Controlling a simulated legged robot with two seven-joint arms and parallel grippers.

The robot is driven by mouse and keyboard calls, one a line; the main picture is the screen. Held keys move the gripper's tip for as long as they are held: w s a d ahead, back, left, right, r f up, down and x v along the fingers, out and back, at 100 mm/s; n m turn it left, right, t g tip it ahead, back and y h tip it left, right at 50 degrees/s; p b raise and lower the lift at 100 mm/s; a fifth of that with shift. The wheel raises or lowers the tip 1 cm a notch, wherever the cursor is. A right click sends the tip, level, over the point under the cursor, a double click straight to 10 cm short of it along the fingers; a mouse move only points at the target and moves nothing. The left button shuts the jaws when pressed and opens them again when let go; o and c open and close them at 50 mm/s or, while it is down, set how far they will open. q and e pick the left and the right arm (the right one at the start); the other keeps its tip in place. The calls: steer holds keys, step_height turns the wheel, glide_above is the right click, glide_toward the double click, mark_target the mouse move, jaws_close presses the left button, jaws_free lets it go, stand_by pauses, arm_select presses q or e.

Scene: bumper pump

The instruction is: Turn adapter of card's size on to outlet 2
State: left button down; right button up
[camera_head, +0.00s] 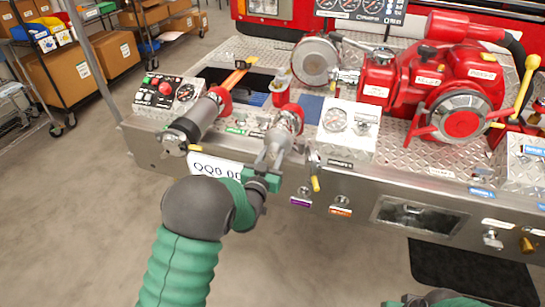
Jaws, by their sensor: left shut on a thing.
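My left gripper (272,163) reaches up from the bottom of the view to the front of the bumper. It is shut on the near end of a grey and red fitting (288,120), which looks like the adapter. The fitting points away toward a red outlet piece (281,91) on the deck. Whether they touch is unclear, and I cannot read which outlet is number 2. To its left lies a grey cylindrical fitting (196,122) with a red collar. Only a bit of green and dark, likely my right arm, shows at the bottom edge; its jaws are out of view.
The diamond-plate bumper deck (395,150) carries a red pump engine (440,80), a gauge box (347,128) and a button panel (167,92). A yellow-tipped lever (315,183) hangs right of the gripper. Shelves with boxes (70,75) stand at left. The front floor is clear.

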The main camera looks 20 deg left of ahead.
arm_select(q)
steer(key=shift+d+m, duration=0.15)
steer(key=shift+m, duration=0.85)
steer(key=m, duration=0.2)
steer(key=shift+m, duration=0.3)
steer(key=c, duration=1.4)
jaws_free()
steer(key=o, duration=0.6)
steer(key=shift+s+d+r, duration=0.1)
steer(key=shift+s+r, duration=0.05)
steer(key=shift+r, duration=0.05)
steer(key=shift+c, duration=0.2)
steer(key=shift+f, duration=0.1)
steer(key=o, duration=0.4)
steer(key=shift+f, duration=0.1)
